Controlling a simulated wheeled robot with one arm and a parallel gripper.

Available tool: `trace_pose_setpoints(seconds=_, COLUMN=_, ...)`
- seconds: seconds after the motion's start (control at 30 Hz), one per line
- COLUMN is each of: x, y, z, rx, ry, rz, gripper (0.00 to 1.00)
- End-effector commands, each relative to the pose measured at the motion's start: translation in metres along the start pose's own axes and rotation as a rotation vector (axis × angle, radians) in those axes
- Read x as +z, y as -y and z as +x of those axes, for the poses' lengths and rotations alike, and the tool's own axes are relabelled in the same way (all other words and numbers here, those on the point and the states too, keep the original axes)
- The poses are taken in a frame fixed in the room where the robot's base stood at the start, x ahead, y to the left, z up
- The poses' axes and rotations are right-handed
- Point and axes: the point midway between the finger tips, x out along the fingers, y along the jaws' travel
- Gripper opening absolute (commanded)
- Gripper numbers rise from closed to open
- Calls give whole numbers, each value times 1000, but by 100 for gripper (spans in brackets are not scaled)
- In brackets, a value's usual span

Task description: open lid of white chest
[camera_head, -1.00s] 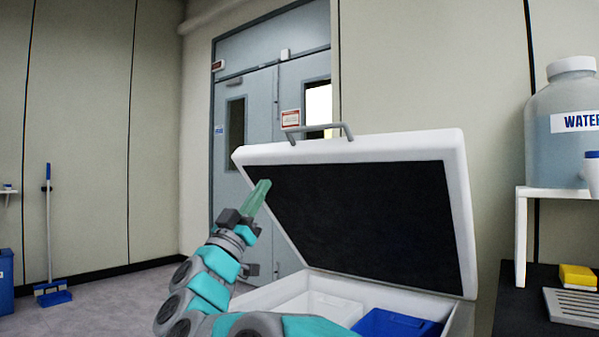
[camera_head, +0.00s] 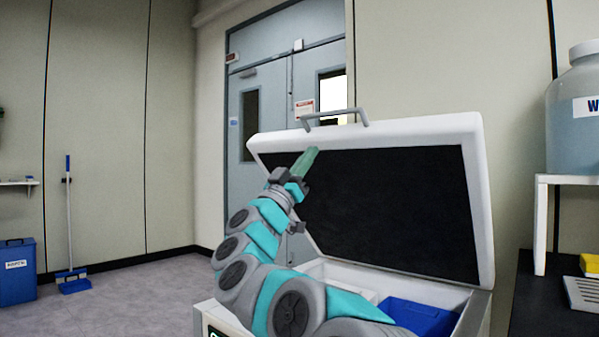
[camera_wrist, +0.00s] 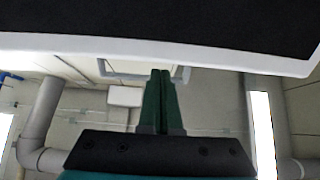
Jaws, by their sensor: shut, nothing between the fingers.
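The white chest (camera_head: 478,312) stands at the lower right of the head view. Its lid (camera_head: 470,126) is raised and tilted back, with a dark inner panel (camera_head: 400,200) facing me and a grey handle (camera_head: 336,116) on its upper edge. My gripper (camera_head: 312,152) is shut and empty, its green fingers at the upper left part of the lid's inner side. I cannot tell whether they touch it. In the wrist view the shut fingers (camera_wrist: 160,75) point toward the lid's white rim (camera_wrist: 150,46), with the dark panel above.
Inside the chest are a blue bin (camera_head: 420,316) and a white bin, partly hidden by my arm. A water jug (camera_head: 575,120) stands on a white stand (camera_head: 541,225) at the right.

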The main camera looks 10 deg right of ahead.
Motion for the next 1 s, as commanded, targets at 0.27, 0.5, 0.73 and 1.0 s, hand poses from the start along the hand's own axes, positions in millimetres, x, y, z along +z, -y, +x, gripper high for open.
trace_pose_setpoints(seconds=0.27, x=0, y=0, z=25, rx=0, ry=2, rz=2, gripper=0)
trace_pose_setpoints(seconds=0.5, x=0, y=0, z=33, rx=-1, ry=0, rz=2, gripper=0)
trace_pose_setpoints(seconds=0.73, x=0, y=0, z=33, rx=-1, ry=1, rz=1, gripper=0)
trace_pose_setpoints(seconds=1.0, x=-2, y=0, z=44, rx=1, ry=0, rz=-1, gripper=0)
